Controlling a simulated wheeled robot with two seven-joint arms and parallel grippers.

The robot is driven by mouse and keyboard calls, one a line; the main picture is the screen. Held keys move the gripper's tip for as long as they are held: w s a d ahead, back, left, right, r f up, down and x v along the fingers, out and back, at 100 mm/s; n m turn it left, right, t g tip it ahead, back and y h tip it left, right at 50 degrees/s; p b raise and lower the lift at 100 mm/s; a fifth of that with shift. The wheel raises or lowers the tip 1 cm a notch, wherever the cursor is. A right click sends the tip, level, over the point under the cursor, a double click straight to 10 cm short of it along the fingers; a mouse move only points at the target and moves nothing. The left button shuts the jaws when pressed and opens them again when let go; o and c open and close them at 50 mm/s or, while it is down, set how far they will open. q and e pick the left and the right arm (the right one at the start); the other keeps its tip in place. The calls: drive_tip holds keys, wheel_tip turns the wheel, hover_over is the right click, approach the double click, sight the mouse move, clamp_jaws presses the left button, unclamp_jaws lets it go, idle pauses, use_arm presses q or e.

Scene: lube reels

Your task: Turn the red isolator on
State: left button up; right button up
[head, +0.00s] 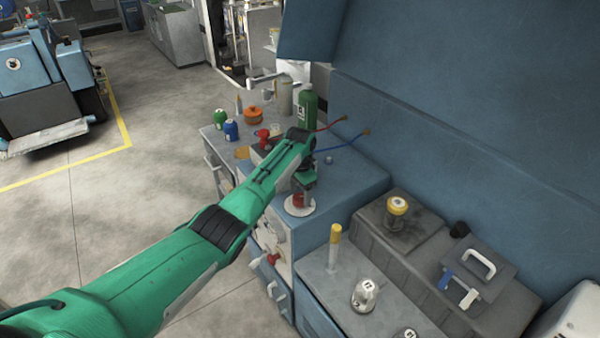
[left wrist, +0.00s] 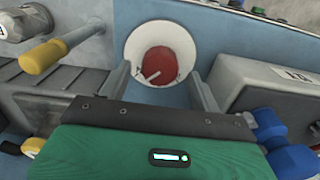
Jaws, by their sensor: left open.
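My left gripper (head: 304,182) is open, above a red round part (head: 298,200) with a white rim on the blue-sided cabinet. In the left wrist view, the red part (left wrist: 161,65) lies inside a white bowl-like rim and carries a small pale bar. The open left gripper (left wrist: 160,88) has one finger to each side of it, with nothing between them. A red handle-shaped piece (head: 263,134) stands further back, and another red knob (head: 272,259) is on the cabinet front. I cannot tell from their shapes which is the isolator. My right gripper is not in view.
A green bottle (head: 308,104), an orange pot (head: 253,115) and small green and blue containers stand at the back. A yellow-topped post (head: 335,236) is at the near right. A labelled grey box (left wrist: 270,85) lies right of the gripper in the left wrist view.

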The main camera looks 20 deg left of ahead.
sight(300, 196)
use_arm(q)
wheel_tip(300, 196, up, 11)
drive_tip(key=b, duration=0.2)
drive_tip(key=shift+r, duration=0.15)
